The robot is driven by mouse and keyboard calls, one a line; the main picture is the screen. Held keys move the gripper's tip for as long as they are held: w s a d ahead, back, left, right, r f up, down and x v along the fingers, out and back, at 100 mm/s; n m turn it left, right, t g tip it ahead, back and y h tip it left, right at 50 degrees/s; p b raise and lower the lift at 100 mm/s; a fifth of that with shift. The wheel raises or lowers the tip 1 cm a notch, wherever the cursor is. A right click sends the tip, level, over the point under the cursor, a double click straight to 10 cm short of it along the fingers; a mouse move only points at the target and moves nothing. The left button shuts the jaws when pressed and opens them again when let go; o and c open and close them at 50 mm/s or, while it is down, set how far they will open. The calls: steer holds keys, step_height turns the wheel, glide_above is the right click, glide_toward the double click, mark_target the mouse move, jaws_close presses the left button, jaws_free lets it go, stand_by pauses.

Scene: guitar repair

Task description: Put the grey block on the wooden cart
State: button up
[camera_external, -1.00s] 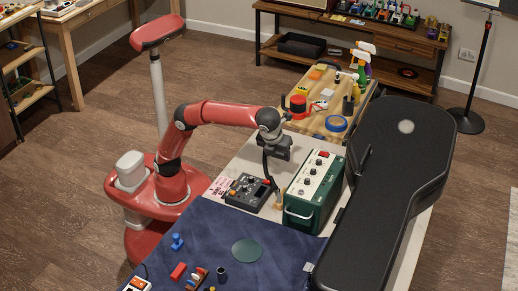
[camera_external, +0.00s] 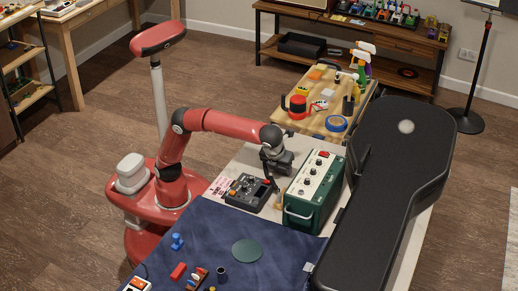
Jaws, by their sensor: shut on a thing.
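My gripper (camera_external: 272,176) is low over the table, between the black pedal box and the green amplifier. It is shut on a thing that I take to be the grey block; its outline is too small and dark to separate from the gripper. The wooden cart (camera_external: 313,125) stands behind the table, beyond my gripper. On its top are a red-and-black can (camera_external: 298,107), a blue tape roll (camera_external: 336,123), a yellow piece and spray bottles.
The green amplifier (camera_external: 312,190) stands close right of my gripper, the black pedal box (camera_external: 250,192) close left. A large black guitar case (camera_external: 375,190) lies along the right side. The blue mat (camera_external: 215,225) in front holds small items. The cart's front-left top has some bare wood.

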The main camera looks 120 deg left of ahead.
steer(key=shift+f, duration=0.1)
steer(key=o, duration=1)
steer(key=shift+c, duration=0.2)
steer(key=p+v, duration=0.4)
steer(key=v, duration=0.8)
steer(key=shift+p, duration=0.35)
